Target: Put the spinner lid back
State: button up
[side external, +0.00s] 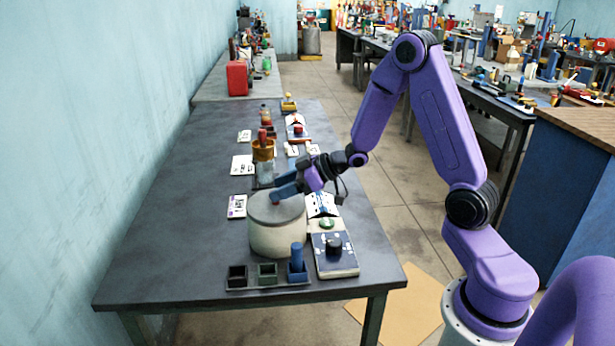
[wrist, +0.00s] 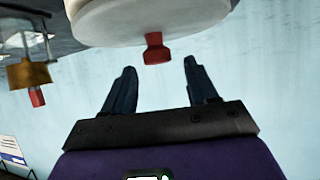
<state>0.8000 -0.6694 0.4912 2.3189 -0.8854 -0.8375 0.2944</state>
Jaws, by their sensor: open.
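The spinner (side external: 277,238) is a pale round drum near the front of the table. A flat grey lid (side external: 290,212) with a small red knob (side external: 275,200) covers its top. In the wrist view, which looks upside down, the pale drum and lid (wrist: 150,15) fill the upper part, and the red knob (wrist: 155,48) points down between the lines of my fingers. My gripper (side external: 278,188), also in the wrist view (wrist: 158,68), is open, with its blue fingers just above the lid by the knob. Nothing shows gripped; contact with the knob cannot be told.
A rack of small square cups (side external: 267,282) holding a blue-handled piece stands in front of the spinner. A dark box with a black knob (side external: 334,255) is to its right. An orange cup with a red top (side external: 263,150) stands behind on a clear stand.

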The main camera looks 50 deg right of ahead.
jog(key=v, duration=1.2)
jog(key=s+a+n+g+h, duration=0.1)
jog(key=s+a+g+h, duration=0.15)
jog(key=a, duration=0.35)
jog(key=s+a+n+g+h, duration=0.1)
jog(key=s+a+h, duration=0.1)
jog(key=s+a, duration=0.3)
jog(key=s+a+n+g+h, duration=0.1)
jog(key=s+a+n+g, duration=0.1)
jog(key=s, duration=0.7)
jog(key=s+a+n+g+h, duration=0.1)
jog(key=s+g, duration=0.3)
jog(key=s, duration=0.5)
jog(key=shift+s+a+f+n, duration=0.15)
jog(key=shift+a+f+n, duration=0.2)
jog(key=shift+f+n, duration=0.15)
